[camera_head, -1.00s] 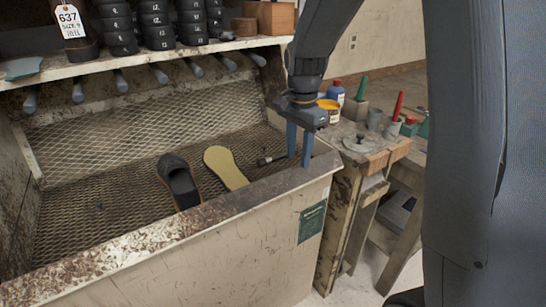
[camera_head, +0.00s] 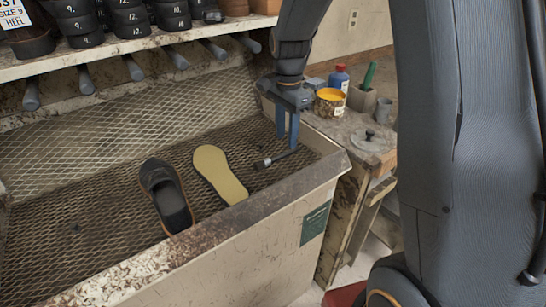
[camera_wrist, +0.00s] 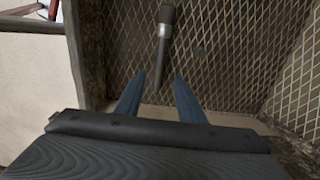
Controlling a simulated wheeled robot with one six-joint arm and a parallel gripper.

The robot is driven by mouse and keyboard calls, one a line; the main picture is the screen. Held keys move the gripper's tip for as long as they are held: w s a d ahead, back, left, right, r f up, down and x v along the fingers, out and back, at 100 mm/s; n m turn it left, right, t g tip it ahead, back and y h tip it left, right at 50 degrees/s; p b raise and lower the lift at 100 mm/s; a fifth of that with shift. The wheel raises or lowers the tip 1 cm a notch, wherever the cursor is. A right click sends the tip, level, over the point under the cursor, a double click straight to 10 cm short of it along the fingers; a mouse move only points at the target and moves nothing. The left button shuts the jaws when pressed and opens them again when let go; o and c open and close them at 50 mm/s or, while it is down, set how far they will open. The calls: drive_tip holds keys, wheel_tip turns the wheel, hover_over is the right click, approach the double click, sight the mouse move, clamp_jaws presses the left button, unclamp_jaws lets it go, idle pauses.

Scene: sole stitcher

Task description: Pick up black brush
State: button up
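The black brush (camera_head: 272,160) lies on the mesh floor of the trough, near its right end. It also shows in the wrist view (camera_wrist: 165,32), with a dark end, a grey collar and a thin dark handle pointing towards my gripper. My gripper (camera_head: 286,143) points down over the trough's right end, beside the brush. Its blue fingers are spread and empty in the wrist view (camera_wrist: 160,88). The brush handle lines up with the gap between them. The fingers seem apart from the brush; exact height is unclear.
The trough's front rim (camera_head: 255,200) is close in front of the gripper. A side bench at right holds a yellow tin (camera_head: 329,102) and a blue bottle (camera_head: 339,78).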

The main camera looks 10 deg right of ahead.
sight(287, 152)
drive_tip(key=shift+s+d+f+p, duration=0.1)
drive_tip(key=shift+f+p, duration=0.4)
drive_tip(key=shift+f, duration=0.8)
drive_tip(key=shift+s+f+p, duration=0.1)
drive_tip(key=shift+f+p, duration=0.35)
drive_tip(key=shift+f, duration=0.8)
clamp_jaws()
